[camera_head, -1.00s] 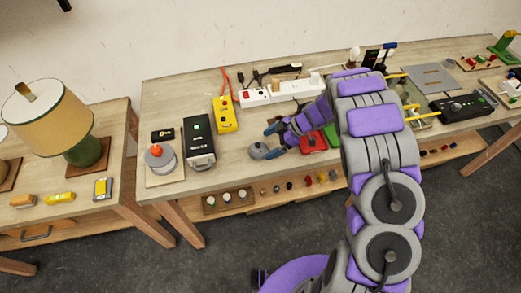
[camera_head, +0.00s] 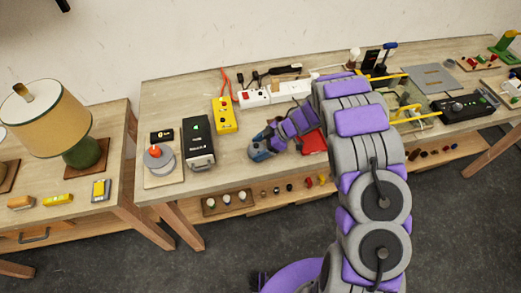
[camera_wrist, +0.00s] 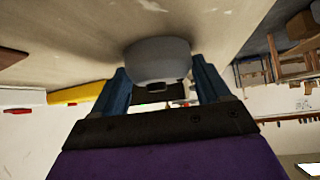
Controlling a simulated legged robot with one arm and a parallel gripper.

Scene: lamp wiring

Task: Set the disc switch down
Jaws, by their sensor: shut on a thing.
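The disc switch is a round grey piece, seen large between the fingers in the wrist view (camera_wrist: 158,62). My gripper (camera_wrist: 160,85) has its two blue fingers shut on it, one on each side. The wrist view is upside down, with the wooden tabletop above the disc, close to it or touching; I cannot tell which. In the head view my gripper (camera_head: 261,149) is low over the front middle of the long table (camera_head: 235,168), and its fingers mostly hide the disc.
A black box (camera_head: 199,141), a yellow meter (camera_head: 224,115) and a grey dome with an orange top (camera_head: 158,158) stand left of my gripper. A red case (camera_head: 314,142) lies right of it, partly behind my arm. White power strips (camera_head: 288,89) lie behind. Bare tabletop lies left of my gripper.

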